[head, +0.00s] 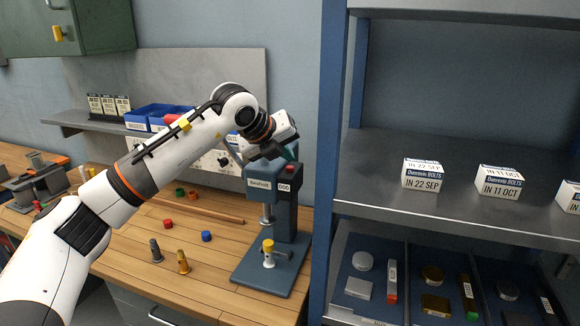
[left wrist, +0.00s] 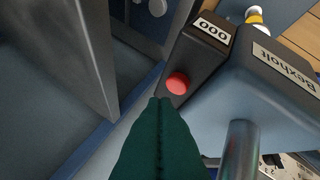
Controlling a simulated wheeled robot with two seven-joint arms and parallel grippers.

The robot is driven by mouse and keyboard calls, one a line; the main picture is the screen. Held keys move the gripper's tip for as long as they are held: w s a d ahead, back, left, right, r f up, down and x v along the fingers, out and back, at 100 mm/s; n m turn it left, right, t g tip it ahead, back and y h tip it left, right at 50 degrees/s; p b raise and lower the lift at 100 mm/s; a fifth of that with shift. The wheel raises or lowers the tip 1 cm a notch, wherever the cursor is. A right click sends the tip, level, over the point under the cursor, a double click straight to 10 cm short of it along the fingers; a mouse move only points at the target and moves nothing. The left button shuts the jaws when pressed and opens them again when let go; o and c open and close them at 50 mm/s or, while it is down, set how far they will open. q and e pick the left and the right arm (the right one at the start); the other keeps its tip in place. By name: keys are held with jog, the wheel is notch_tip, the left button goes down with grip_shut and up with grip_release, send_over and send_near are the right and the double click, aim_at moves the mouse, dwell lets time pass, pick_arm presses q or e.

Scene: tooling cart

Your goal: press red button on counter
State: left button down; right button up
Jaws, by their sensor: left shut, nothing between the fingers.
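The red button (left wrist: 177,83) sits on a black box with a "000" display (left wrist: 212,30), on the side of a blue-grey press marked "Bexholt" (head: 259,184). In the head view the button (head: 290,168) shows as a small red spot near the top of the press. My left gripper (head: 291,153) is just above it. In the left wrist view the dark green fingertips (left wrist: 160,102) are together and empty, close to the button's near edge; I cannot tell whether they touch it. My right gripper is not in view.
A blue-framed steel shelf (head: 460,205) with small white boxes stands close on the right. Bolts and coloured caps (head: 207,236) lie on the wooden counter (head: 130,245). A yellow-topped white piece (head: 268,252) stands on the press base. Blue bins (head: 150,116) sit behind my left arm.

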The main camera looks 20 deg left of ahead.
pick_arm(q)
jog(key=shift+r+p, duration=1.35)
jog(key=shift+r, duration=1.2)
